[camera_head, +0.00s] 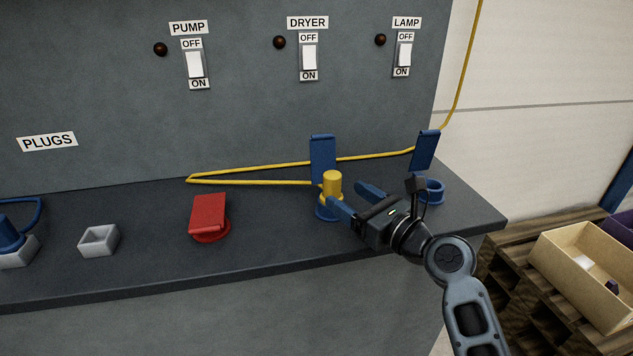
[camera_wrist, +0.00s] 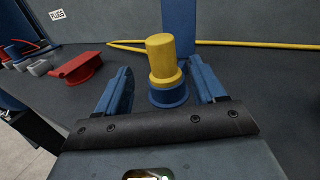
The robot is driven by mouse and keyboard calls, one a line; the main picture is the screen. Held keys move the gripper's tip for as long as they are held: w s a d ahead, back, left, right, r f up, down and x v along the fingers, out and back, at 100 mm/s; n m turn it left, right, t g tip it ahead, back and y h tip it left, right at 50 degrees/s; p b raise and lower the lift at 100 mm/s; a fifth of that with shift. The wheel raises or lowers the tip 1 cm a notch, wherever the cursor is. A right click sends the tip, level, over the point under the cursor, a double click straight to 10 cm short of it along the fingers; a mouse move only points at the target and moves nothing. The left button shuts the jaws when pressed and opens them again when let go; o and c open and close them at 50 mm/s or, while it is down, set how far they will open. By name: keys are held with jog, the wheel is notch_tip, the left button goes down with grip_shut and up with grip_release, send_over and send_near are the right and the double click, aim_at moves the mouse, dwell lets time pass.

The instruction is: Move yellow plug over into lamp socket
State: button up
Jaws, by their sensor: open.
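The yellow plug (camera_head: 331,184) stands upright in a round blue socket (camera_head: 327,211) below the DRYER switch, with a raised blue flap behind it. Its yellow cord runs along the back of the shelf. My gripper (camera_head: 349,196) is open beside the plug, coming from the right. In the wrist view the yellow plug (camera_wrist: 163,60) stands just ahead of and between the two blue fingers, not gripped. The lamp socket (camera_head: 432,191) is an empty blue ring at the right end of the shelf, its blue flap (camera_head: 425,150) raised. My gripper and wrist are close in front of it.
A red-covered socket (camera_head: 208,217) sits left of the plug. Further left are an empty grey holder (camera_head: 98,241) and a blue plug (camera_head: 8,234) in another holder. PUMP, DRYER and LAMP switches line the wall. An open box (camera_head: 585,265) stands at right, beyond the shelf.

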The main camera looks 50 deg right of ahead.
aim_at(326, 181)
jog(key=shift+w+d+r, duration=0.15)
jog(key=shift+w+d, duration=0.05)
jog(key=shift+w, duration=0.65)
jog(key=shift+w+d+f+p, duration=0.1)
jog(key=shift+w+d+p, duration=0.05)
jog(key=shift+w, duration=0.9)
jog(key=shift+w+d+f+p, duration=0.1)
jog(key=shift+w+d+p, duration=0.1)
jog(key=shift+w, duration=0.8)
jog(key=shift+w+d+p, duration=0.1)
jog(key=shift+w+d, duration=0.05)
jog(key=shift+w, duration=0.9)
jog(key=shift+c, duration=0.3)
jog(key=c, duration=1.1)
